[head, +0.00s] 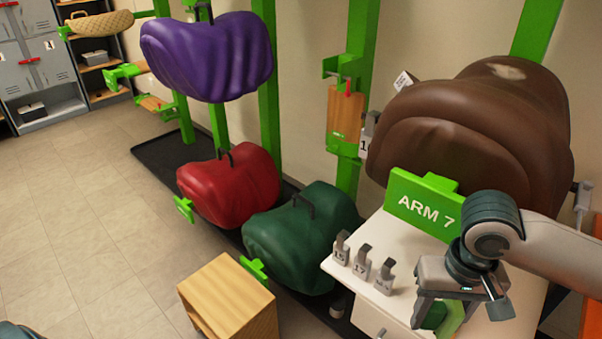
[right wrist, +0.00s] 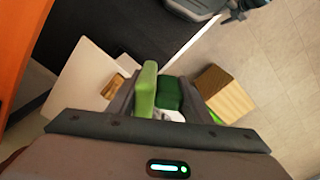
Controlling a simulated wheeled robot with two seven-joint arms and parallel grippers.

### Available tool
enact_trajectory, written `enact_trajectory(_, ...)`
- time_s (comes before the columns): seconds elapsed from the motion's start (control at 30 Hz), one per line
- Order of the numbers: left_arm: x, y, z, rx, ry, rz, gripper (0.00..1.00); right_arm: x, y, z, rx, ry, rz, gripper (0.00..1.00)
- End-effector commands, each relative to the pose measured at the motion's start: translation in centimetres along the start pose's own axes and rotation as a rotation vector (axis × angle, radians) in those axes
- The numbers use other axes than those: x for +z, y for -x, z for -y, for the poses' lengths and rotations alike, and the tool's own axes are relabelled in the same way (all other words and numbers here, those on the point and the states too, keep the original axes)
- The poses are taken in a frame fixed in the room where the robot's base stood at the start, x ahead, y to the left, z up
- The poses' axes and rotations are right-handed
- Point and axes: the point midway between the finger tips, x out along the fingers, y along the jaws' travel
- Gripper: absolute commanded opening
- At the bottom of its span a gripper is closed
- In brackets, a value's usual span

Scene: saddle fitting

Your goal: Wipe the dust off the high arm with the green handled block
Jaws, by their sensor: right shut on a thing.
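My right gripper (head: 447,300) points down over the white cabinet and is shut on the green handled block. The block's bright green handle (head: 452,318) shows below the fingers, with a dark green part beside it. In the right wrist view the handle (right wrist: 146,88) stands between the fingers. A green ARM 7 sign (head: 425,207) is in front of a large brown saddle (head: 460,125), high on the right. A pale patch (head: 506,70) shows on top of this saddle. The arm under it is mostly hidden. The block is apart from the saddle. My left gripper is not visible.
The white cabinet top (head: 398,240) carries several small numbered tags (head: 362,258). A wooden box (head: 230,298) stands on the floor at left. Purple (head: 208,55), red (head: 230,187) and dark green (head: 303,232) saddles hang on green posts. Tiled floor at left is open.

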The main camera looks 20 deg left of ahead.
Motion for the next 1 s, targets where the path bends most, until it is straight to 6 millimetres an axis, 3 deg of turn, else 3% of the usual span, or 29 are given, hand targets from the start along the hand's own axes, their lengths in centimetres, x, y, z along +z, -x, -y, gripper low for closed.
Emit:
enact_trajectory(0.03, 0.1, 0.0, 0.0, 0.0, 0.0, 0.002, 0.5, -0.5, 1.9, -0.2, 0.004, -0.039, -0.008, 0.27)
enact_trajectory(0.2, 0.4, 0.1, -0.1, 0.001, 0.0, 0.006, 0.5, -0.9, 6.6, -0.3, 0.009, -0.17, -0.004, 0.27)
enact_trajectory(0.4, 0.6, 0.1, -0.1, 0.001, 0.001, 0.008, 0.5, -0.8, 10.0, -0.3, 0.011, -0.27, 0.003, 0.27)
enact_trajectory(0.8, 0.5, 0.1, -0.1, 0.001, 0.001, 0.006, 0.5, -0.6, 11.0, -0.3, 0.011, -0.301, 0.007, 0.27)
enact_trajectory(0.9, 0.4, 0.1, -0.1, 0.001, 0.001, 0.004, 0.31, -0.6, 11.0, -0.3, 0.011, -0.301, 0.007, 0.27)
enact_trajectory(1.0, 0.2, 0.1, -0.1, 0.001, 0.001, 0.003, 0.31, -0.6, 10.9, -0.2, 0.011, -0.3, 0.006, 0.27)
